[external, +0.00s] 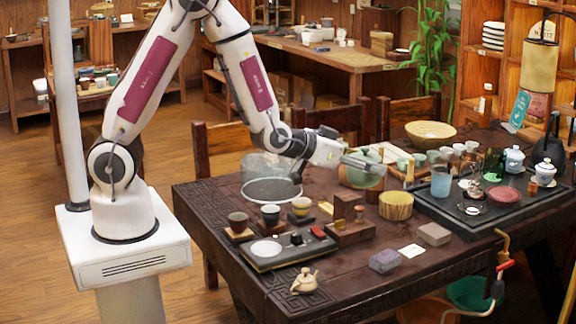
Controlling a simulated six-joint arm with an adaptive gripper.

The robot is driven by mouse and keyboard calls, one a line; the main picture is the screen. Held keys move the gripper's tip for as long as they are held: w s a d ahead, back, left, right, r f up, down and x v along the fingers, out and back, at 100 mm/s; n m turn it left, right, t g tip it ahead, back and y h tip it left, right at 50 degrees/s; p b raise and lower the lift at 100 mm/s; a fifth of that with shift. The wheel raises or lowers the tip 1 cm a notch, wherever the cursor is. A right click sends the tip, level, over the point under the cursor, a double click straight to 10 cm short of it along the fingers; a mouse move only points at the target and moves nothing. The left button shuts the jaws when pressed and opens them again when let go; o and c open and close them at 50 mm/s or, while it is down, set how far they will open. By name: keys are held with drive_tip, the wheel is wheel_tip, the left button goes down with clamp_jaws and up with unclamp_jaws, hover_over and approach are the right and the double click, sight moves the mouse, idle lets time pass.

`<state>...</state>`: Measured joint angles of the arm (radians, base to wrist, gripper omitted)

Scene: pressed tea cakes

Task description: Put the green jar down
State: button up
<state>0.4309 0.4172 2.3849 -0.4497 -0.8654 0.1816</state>
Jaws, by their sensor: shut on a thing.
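The green jar (362,179) is a rounded, pale green vessel over the middle of the dark table (350,280). My gripper (366,164) reaches it from the left, pointing right, and is shut on it. The fingers cover part of its upper side. The jar is just behind a round wooden drum-like box (396,206). I cannot tell whether its bottom touches the table.
A clear glass dome (271,172) stands to the left. Small cups on stands and a dark tray (290,248) are in front. A large black tea tray (505,208) with cups fills the right. A woven bowl (430,132) stands behind.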

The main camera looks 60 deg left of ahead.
drive_tip(key=a+r+m+h, duration=0.1)
drive_tip(key=a+m+h, duration=0.1)
drive_tip(key=a, duration=2.3)
drive_tip(key=s+a+f+h, duration=0.1)
drive_tip(key=s+a+f, duration=0.3)
drive_tip(key=s+a, duration=0.3)
drive_tip(key=s+a+f+m+h, duration=0.1)
drive_tip(key=s+a+f, duration=0.4)
drive_tip(key=s, duration=0.9)
drive_tip(key=shift+s+a+m+g, duration=0.15)
drive_tip(key=shift+a+m+g, duration=0.2)
drive_tip(key=shift+a, duration=1.05)
drive_tip(key=shift+f, duration=2.9)
drive_tip(key=shift+f, duration=0.1)
drive_tip(key=shift+f, duration=2)
